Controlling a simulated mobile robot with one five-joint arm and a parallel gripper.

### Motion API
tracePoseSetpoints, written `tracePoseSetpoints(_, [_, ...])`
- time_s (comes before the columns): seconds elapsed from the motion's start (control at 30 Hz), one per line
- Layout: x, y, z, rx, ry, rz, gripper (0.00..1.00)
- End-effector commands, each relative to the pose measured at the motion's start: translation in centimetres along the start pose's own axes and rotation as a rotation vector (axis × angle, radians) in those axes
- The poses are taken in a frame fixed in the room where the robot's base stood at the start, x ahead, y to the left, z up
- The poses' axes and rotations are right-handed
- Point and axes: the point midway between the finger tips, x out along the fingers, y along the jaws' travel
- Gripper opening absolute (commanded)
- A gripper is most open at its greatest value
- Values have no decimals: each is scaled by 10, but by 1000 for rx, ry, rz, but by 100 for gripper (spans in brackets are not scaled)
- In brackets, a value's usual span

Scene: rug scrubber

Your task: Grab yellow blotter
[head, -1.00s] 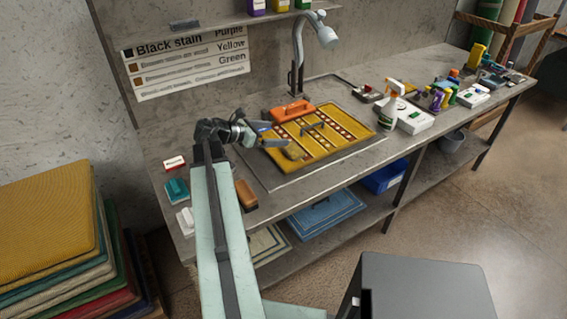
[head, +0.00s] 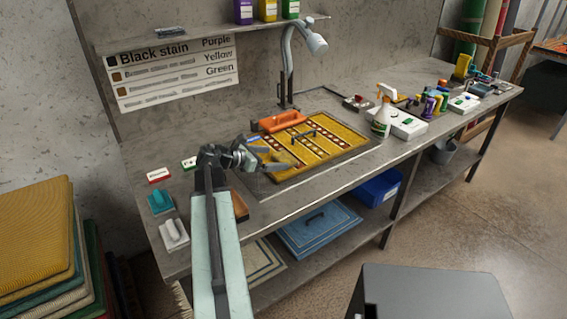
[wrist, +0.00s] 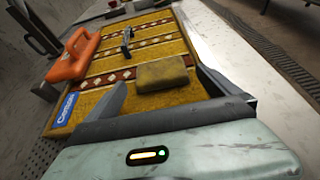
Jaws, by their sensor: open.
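A dull yellow block, which looks like the yellow blotter (head: 286,158), lies on the near left part of a yellow patterned rug (head: 335,147). In the wrist view the block (wrist: 163,73) is just ahead of my gripper (wrist: 160,88), between the lines of its two fingers. My gripper (head: 273,158) is open with nothing held, low over the rug's left side. From these views I cannot tell whether a finger touches the block.
An orange tool (head: 278,120) lies at the rug's back left edge, near a blue label (wrist: 66,109). A small dark handle (wrist: 127,40) stands on the rug. A spray bottle (head: 382,112) and white boxes stand right. Teal and white brushes sit at the bench's left end.

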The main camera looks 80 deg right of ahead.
Motion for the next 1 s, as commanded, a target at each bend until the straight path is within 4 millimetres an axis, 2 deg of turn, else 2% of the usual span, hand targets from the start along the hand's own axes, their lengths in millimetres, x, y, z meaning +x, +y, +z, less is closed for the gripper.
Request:
tracePoseSetpoints(0.03, [13, -1, -5, 1, 0, -3, 100])
tracePoseSetpoints(0.13, [28, 0, -4, 1, 1, -2, 100])
tracePoseSetpoints(0.37, [31, 0, -1, 0, 0, 0, 100])
tracePoseSetpoints(0.57, [30, 0, -1, 0, 0, 1, 47])
tracePoseSetpoints(0.6, [30, 0, -1, 0, 0, 1, 42])
tracePoseSetpoints(0.63, [30, 0, -1, 0, 0, 1, 42])
tracePoseSetpoints(0.67, [30, 0, -1, 0, 0, 1, 36])
tracePoseSetpoints(0.87, [29, 0, 1, 0, 0, 1, 36])
tracePoseSetpoints(1.0, [23, 0, 14, -1, 0, 2, 36])
